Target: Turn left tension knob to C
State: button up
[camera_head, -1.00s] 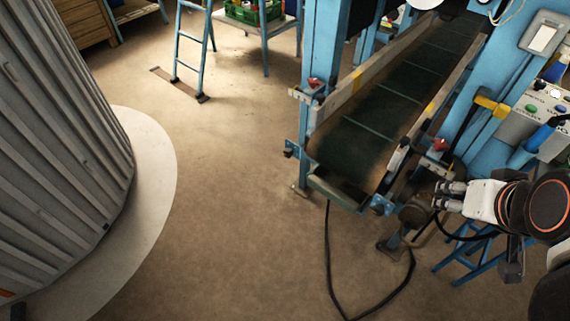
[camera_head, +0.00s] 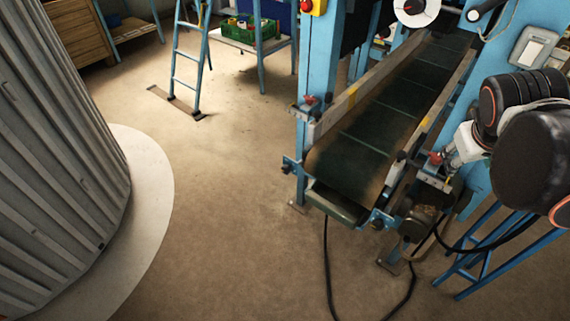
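The conveyor's dark green belt (camera_head: 385,110) slopes down toward me in a blue frame. A small red knob (camera_head: 309,100) sits on a bracket at the left side of its lower end. A second red knob (camera_head: 436,158) sits on the right side bracket. Any letters or scale marks by the knobs are too small to read. My gripper (camera_head: 449,158) is close beside the right-hand red knob, on its right. My black arm covers much of the gripper; its fingertips are not clear, nor is contact with the knob.
A ribbed grey cylinder (camera_head: 55,160) on a pale round base stands at left. A blue ladder (camera_head: 186,60) and a table with a green crate (camera_head: 240,30) stand behind. A black cable (camera_head: 328,270) hangs to the floor. The middle floor is clear.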

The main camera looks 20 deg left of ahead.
jog(key=w+a+f+n+h, duration=0.1)
jog(key=w+a+n+h, duration=0.1)
jog(key=w, duration=0.6)
jog(key=w+a+f+n+h, duration=0.1)
jog(key=w+f+n, duration=0.1)
jog(key=w, duration=0.5)
jog(key=w+a+f+n+t+b, duration=0.1)
jog(key=w+a+f+n, duration=0.25)
jog(key=a, duration=0.35)
jog(key=w+a+f+n+t+b, duration=0.1)
jog(key=w+a+f+n, duration=0.3)
jog(key=a, duration=0.3)
jog(key=a+f+n, duration=0.5)
jog(key=a+f, duration=0.4)
jog(key=a, duration=0.2)
jog(key=n+t+b, duration=0.4)
jog(key=n+b, duration=0.3)
jog(key=n, duration=0.4)
send_near(284, 171)
jog(key=x, duration=0.9)
jog(key=shift+w+d, duration=0.15)
jog(key=shift+w, duration=0.05)
jog(key=c, duration=1)
